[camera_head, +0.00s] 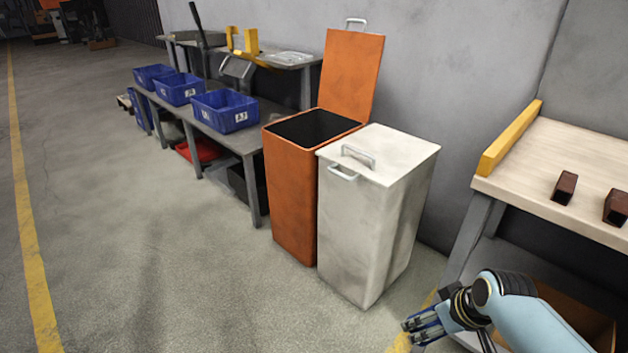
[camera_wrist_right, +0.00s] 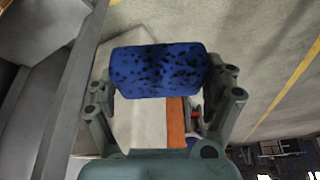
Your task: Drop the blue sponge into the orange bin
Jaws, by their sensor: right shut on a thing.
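The blue sponge (camera_wrist_right: 159,70), dark-speckled, is held between the fingers of my right gripper (camera_wrist_right: 162,82) in the right wrist view. In the head view my right gripper (camera_head: 422,328) is low at the right, in front of the workbench, and the sponge cannot be made out clearly there. The orange bin (camera_head: 290,195) stands by the wall with its lid (camera_head: 352,75) raised and its dark inside showing. The gripper is to the right of the bin and nearer to me, apart from it. My left gripper is not in view.
A white bin (camera_head: 362,235) with a closed lid stands right beside the orange bin, on the gripper's side. A workbench (camera_head: 560,150) with brown blocks is at the right. Blue crates (camera_head: 225,110) sit on a grey bench at the left. The floor at left is clear.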

